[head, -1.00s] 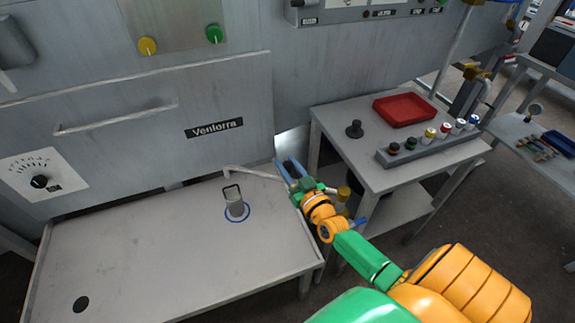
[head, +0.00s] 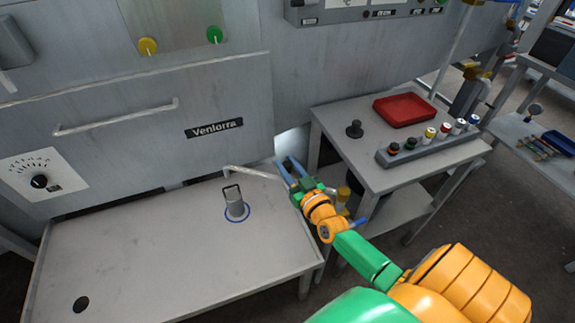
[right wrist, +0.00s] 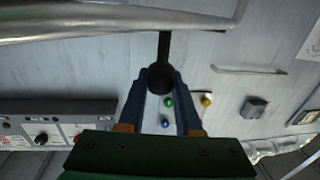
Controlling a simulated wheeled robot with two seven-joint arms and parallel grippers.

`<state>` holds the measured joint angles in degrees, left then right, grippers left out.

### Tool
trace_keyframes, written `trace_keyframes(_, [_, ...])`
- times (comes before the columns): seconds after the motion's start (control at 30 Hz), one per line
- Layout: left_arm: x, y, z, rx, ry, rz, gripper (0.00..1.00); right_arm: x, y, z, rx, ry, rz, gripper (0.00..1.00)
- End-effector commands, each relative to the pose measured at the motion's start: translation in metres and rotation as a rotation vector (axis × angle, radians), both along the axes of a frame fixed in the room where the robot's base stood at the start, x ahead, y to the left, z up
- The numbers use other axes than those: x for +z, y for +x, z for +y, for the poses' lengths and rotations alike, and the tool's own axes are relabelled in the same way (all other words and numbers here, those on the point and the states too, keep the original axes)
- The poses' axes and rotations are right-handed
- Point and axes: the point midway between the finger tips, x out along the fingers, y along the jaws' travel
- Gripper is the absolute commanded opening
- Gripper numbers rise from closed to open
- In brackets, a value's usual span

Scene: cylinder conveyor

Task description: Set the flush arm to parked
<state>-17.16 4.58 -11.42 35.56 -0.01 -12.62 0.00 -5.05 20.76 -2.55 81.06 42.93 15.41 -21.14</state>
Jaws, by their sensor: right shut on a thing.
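The flush arm (head: 252,173) is a thin pale tube with a bent end. In the head view it reaches left over the back right of the bench, behind a grey cylinder with a wire handle (head: 235,207). My right gripper (head: 286,165) is at the tube's right end, by the bench's back right corner. In the right wrist view, my right gripper (right wrist: 161,75) has its two blue fingers on either side of a black knob (right wrist: 160,79) on a dark stem, shut on it. How the knob joins the tube is hidden. My left gripper is out of view.
The cylinder stands in a blue ring on the bench (head: 140,262).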

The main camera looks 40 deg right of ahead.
Motion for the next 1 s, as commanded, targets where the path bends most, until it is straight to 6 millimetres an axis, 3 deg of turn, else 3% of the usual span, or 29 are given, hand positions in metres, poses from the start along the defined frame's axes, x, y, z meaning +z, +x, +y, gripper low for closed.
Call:
trace_keyframes(0.57, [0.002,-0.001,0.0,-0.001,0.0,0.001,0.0,0.0,0.003,-0.003,-0.029,0.003,0.003,0.0])
trace_keyframes(0.77, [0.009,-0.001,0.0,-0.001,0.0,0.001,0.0,0.001,0.013,-0.016,-0.135,0.009,0.002,0.0])
trace_keyframes(1.0, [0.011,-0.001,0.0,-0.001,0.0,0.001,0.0,-0.001,0.027,-0.046,-0.343,0.012,0.002,0.0])
